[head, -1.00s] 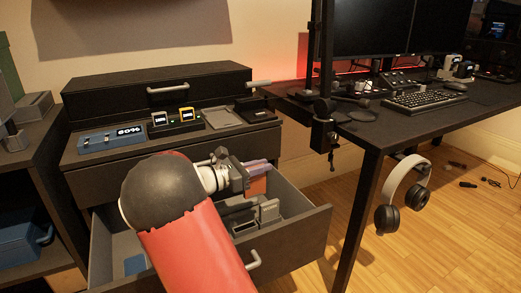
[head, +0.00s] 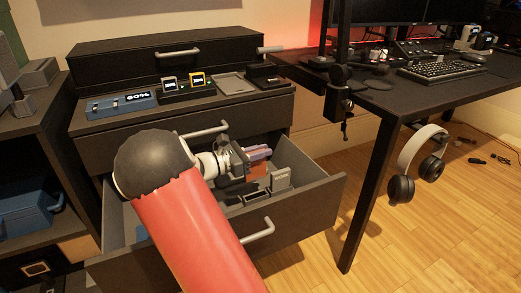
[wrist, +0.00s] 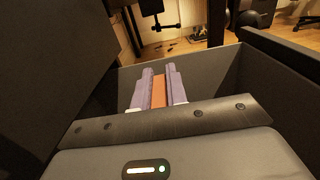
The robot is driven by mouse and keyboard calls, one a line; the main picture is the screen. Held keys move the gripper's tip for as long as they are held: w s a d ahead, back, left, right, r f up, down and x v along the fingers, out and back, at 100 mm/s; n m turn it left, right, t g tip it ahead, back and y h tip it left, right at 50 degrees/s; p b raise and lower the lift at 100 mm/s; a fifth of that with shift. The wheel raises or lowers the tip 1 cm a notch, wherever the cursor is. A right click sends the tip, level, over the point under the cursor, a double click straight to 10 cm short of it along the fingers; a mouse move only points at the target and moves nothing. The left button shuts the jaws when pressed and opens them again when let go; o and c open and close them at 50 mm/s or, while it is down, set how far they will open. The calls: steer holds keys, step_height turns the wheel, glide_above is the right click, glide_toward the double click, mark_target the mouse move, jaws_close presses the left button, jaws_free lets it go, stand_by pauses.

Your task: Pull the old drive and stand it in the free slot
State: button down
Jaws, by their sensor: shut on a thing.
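My gripper (head: 262,155) has purple-grey fingers and is shut on an orange block-like thing (head: 257,171), which I take to be the old drive. In the wrist view the orange piece (wrist: 159,92) sits between the two fingers (wrist: 158,86). Grey upright pieces (head: 281,179) stand in the drawer just right of and below the gripper. The lower part of the orange piece is hidden, so I cannot tell whether it touches anything. I cannot make out which slot is free.
A closed drawer with a handle (head: 205,132) is above the open one. A dock (head: 188,92) with two small screened units and a blue box (head: 120,104) stand on the cabinet top. The desk (head: 395,95) is to the right, with headphones (head: 418,165) hanging from it.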

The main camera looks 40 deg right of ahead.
mark_target(260, 177)
steer(key=shift+f+b, duration=1.45)
steer(key=shift+f, duration=1.45)
steer(key=shift+p, duration=1.1)
steer(key=shift+f+b, duration=0.85)
steer(key=shift+f, duration=1.15)
steer(key=c, duration=1.3)
jaws_free()
steer(key=p+v, duration=0.1)
steer(key=v, duration=0.6)
steer(key=shift+w+a, duration=0.1)
steer(key=shift+a, duration=0.3)
